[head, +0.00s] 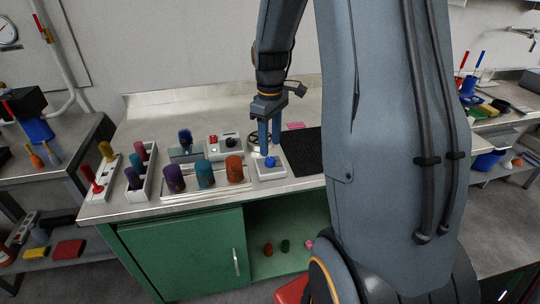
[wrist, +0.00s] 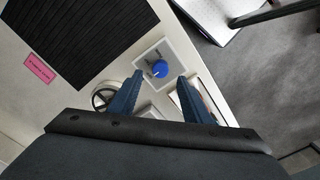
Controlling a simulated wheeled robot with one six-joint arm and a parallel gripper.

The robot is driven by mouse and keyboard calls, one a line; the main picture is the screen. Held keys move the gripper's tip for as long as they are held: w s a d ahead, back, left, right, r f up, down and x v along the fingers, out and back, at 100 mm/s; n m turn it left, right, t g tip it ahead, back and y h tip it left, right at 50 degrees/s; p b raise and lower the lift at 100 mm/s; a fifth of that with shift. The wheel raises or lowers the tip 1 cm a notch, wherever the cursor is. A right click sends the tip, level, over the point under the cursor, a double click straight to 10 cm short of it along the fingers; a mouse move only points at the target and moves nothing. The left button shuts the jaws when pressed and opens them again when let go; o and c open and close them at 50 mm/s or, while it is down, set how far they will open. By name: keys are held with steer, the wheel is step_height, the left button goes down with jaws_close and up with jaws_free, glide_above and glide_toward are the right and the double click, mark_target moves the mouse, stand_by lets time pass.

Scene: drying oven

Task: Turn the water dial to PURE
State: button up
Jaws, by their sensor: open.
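The water dial is a round blue knob (wrist: 159,69) with a pale pointer mark, set on a light square plate (wrist: 177,50) on the bench. It also shows in the head view as a blue knob (head: 270,162) on its pale base. Small dark markings lie around the knob in the wrist view, too small to read. My gripper (wrist: 160,77) has its two blue fingers apart, with the knob showing between and just beyond the tips. In the head view my gripper (head: 269,150) points down over the knob. I cannot tell whether the fingers touch it.
A black ribbed mat (wrist: 75,35) and a pink label (wrist: 39,68) lie beside the dial. A dark handwheel (wrist: 103,98) is close by. Purple, teal and orange cups (head: 205,174) stand on a tray to the left. The green cabinet (head: 185,255) below has an open bay.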

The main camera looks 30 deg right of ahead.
mark_target(270, 159)
steer(key=shift+f+p, duration=0.5)
steer(key=shift+f, duration=2.35)
steer(key=c, duration=1)
steer(key=shift+c, duration=0.2)
